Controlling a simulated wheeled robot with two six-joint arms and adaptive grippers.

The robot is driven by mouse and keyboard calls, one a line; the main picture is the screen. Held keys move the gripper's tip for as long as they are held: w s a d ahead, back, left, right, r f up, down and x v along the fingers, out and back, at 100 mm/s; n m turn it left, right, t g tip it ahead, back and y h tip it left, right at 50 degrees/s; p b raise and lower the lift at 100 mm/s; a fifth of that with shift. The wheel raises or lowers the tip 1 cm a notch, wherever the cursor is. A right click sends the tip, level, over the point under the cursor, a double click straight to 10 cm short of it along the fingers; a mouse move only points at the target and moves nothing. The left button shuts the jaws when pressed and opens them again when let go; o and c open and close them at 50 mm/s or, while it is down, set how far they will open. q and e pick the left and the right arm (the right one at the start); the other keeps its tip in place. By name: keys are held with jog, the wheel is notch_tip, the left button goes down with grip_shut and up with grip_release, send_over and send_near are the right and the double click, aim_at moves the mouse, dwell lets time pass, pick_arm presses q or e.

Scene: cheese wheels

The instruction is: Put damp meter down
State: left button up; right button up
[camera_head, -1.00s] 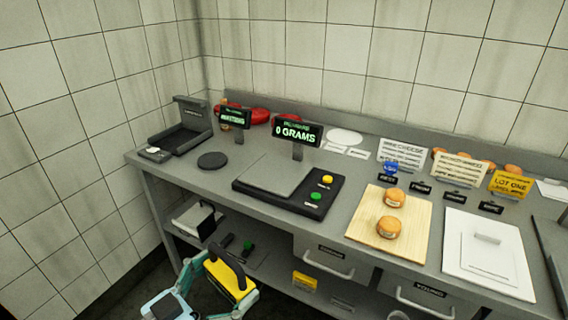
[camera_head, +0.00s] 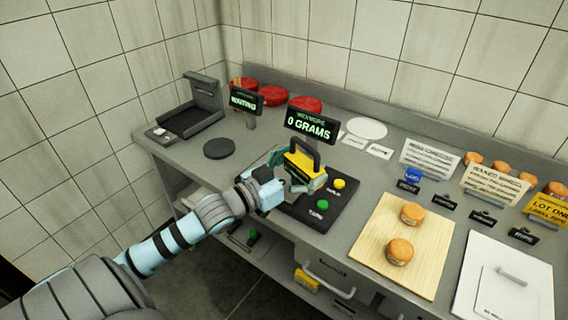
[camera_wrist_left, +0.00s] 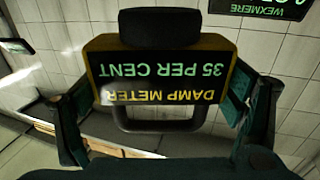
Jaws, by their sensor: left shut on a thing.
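The damp meter (camera_head: 305,167) is a yellow and black box with a dark handle loop. It is in my left gripper (camera_head: 287,172), over the scale (camera_head: 330,195) on the bench; I cannot tell whether it touches the scale. In the left wrist view the damp meter (camera_wrist_left: 160,75) appears upside down, its screen reading 35 PER CENT in green. The left gripper's fingers (camera_wrist_left: 158,108) are on either side of it. The meter and gripper hide much of the scale's pan. My right gripper is not in view.
The scale's display (camera_head: 311,125) reads 0 GRAMS. A dark round disc (camera_head: 219,149) lies left of it, beside bare grey bench (camera_head: 185,160). A wooden board (camera_head: 375,245) with two small cheeses stands right. Signs and more cheeses line the back right.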

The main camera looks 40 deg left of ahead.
pick_arm(q)
jog(key=w+a+r+n+y+p, duration=0.3)
jog(key=w+a+r+y, duration=0.2)
jog(key=w+a+r, duration=0.45)
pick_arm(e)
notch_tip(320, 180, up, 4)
pick_arm(q)
jog(key=shift+t, duration=0.3)
jog(key=a+f+b, duration=0.1)
jog(key=f+b, duration=0.2)
jog(key=f, duration=0.3)
jog(key=s+a+f+b, duration=0.1)
jog(key=f+b, duration=0.2)
jog(key=f, duration=0.4)
jog(key=a+f+b, duration=0.1)
jog(key=f+b, duration=0.2)
jog(key=f, duration=0.3)
jog(key=shift+s+a+f+b, duration=0.15)
jog(key=shift+s+f+b, duration=0.05)
jog(key=shift+s+b, duration=0.2)
jog(key=shift+r, duration=0.15)
jog(key=o, duration=1.2)
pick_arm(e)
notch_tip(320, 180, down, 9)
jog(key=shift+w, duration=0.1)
